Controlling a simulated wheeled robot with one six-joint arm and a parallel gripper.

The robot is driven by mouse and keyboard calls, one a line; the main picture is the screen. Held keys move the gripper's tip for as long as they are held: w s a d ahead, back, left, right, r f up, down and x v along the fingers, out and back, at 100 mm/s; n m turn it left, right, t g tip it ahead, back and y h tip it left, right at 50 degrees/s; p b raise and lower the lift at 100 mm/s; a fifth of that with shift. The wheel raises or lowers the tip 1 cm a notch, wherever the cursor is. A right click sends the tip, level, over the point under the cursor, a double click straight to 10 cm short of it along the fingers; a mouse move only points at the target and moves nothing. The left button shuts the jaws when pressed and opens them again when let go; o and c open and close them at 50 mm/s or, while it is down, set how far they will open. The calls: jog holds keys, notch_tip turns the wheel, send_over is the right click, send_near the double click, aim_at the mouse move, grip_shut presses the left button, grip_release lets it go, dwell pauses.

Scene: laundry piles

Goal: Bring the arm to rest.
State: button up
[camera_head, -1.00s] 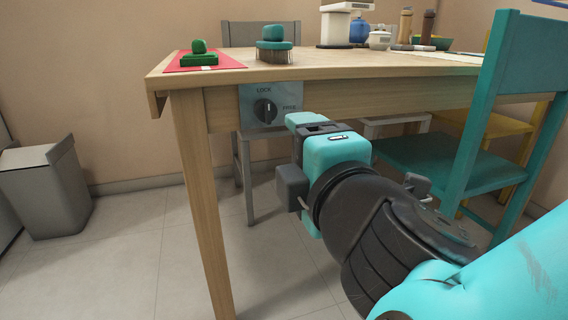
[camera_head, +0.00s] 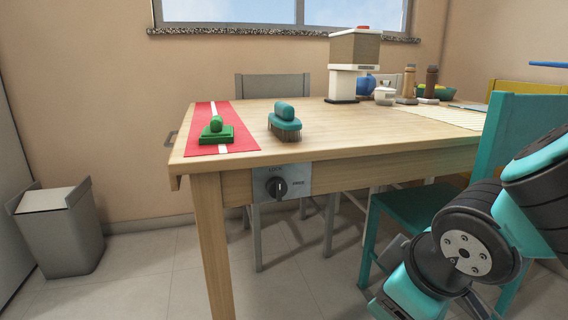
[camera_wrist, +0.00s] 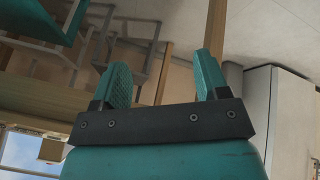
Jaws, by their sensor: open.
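My gripper (camera_wrist: 160,82) shows in the wrist view with its two teal fingers apart and nothing between them. In the head view my teal and black arm is at the lower right, in front of the teal chair, and the fingers are out of sight there. The arm is bent and clear of the table (camera_head: 345,152). The wrist view looks past the fingers at chairs, a table leg and the floor, turned in the picture.
A teal chair (camera_head: 410,212) stands close by my arm. A knob (camera_head: 277,188) is on the table's front. A bin (camera_head: 60,235) stands left.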

jog(key=s+r+m+g+y+p, duration=0.25)
jog(key=s+r+g+p, duration=0.3)
jog(key=s+r, duration=0.4)
notch_tip(320, 180, up, 38)
jog(key=p, duration=3.7)
jog(key=shift+a+y, duration=0.2)
jog(key=shift+y, duration=0.15)
jog(key=shift+n, duration=0.25)
